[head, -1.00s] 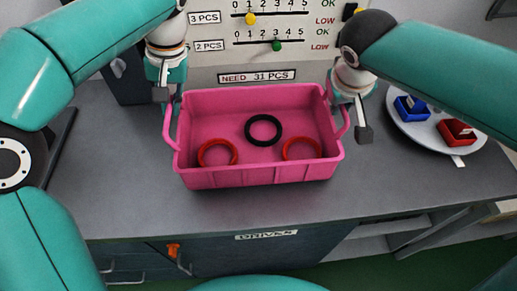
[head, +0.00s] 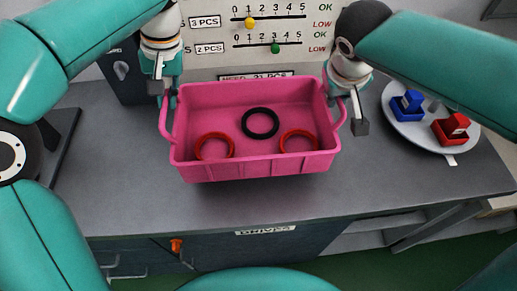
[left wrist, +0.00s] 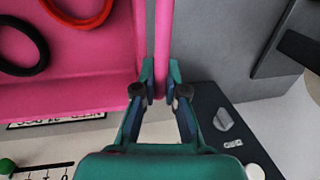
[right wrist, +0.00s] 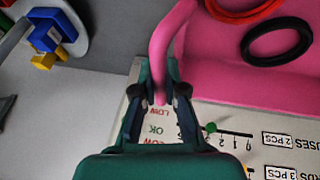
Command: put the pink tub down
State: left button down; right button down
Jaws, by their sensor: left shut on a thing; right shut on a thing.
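The pink tub (head: 256,168) is level and appears to hang a little above the grey bench, though the gap is hard to judge. It holds a black ring (head: 261,109) and two red rings (head: 214,134) (head: 298,132). My left gripper (head: 161,92) is shut on the tub's left handle, which shows as a pink bar between the fingers in the left wrist view (left wrist: 164,50). My right gripper (head: 343,100) is shut on the right handle, seen between the fingers in the right wrist view (right wrist: 160,60). The bench directly under the tub is hidden.
The grey bench (head: 260,205) is clear in front of the tub. A white round plate (head: 425,135) with a blue box (head: 407,107) and a red box (head: 450,131) stands at right. A panel with sliders (head: 270,40) stands behind the tub; its lower sign is partly covered.

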pick_arm(q)
jog(key=shift+d+f, duration=0.1)
jog(key=shift+d, duration=0.05)
pick_arm(e)
jog(key=shift+a+f, duration=0.1)
jog(key=shift+a, duration=0.05)
